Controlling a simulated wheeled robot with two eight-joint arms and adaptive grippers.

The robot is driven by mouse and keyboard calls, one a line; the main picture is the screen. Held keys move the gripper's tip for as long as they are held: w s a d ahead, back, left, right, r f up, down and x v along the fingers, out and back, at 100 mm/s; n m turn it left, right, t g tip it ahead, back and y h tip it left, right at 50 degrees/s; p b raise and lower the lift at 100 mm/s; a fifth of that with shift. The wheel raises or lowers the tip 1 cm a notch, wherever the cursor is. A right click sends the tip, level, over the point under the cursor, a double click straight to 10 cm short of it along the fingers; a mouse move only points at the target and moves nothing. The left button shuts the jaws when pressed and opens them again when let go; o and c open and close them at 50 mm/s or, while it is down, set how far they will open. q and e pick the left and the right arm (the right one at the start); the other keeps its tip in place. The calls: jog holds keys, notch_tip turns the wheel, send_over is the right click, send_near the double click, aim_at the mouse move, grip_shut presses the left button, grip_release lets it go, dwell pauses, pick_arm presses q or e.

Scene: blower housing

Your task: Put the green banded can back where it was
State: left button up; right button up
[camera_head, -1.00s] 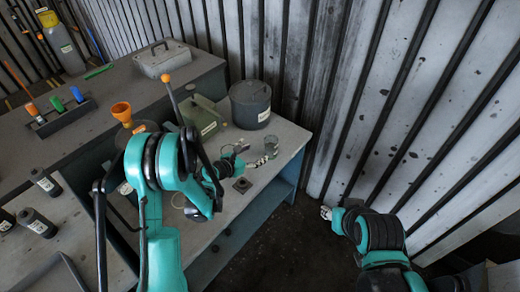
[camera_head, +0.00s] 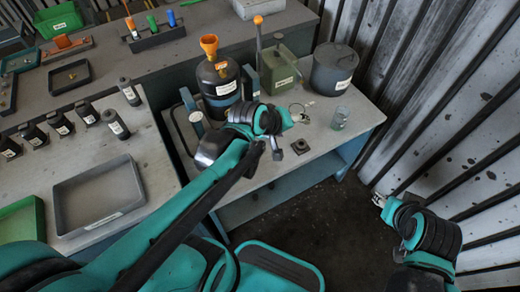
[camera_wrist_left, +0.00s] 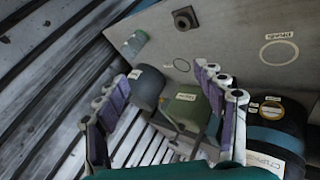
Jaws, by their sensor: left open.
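A small grey-green can (camera_head: 341,118) stands upright on the right-hand bench, near its right edge. It also shows in the left wrist view (camera_wrist_left: 135,43); its banding is too small to make out. My left gripper (camera_head: 304,116) is over this bench, left of the can and apart from it. In the left wrist view its fingers (camera_wrist_left: 163,100) are spread with nothing between them. That view shows a labelled ring outline (camera_wrist_left: 279,53) and a smaller ring (camera_wrist_left: 181,64) on the bench. My right gripper (camera_head: 378,200) is right of the bench over the floor, too small to judge.
A lidded grey pot (camera_head: 333,70), a green canister (camera_head: 278,75) and a dark cylinder with an orange funnel (camera_head: 219,85) stand behind my left gripper. A dark square block (camera_head: 301,146) lies nearer. The left bench holds several dark bottles (camera_head: 116,124) and a grey tray (camera_head: 100,220).

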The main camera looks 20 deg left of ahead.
pick_arm(q)
jog(key=s+a+m+y, duration=0.2)
jog(key=s+a+m, duration=0.2)
jog(key=s+m, duration=0.4)
jog(key=s, duration=0.3)
jog(key=shift+a+f+g+y, duration=0.15)
jog(key=shift+a+g+y, duration=0.15)
jog(key=shift+a+g, duration=0.1)
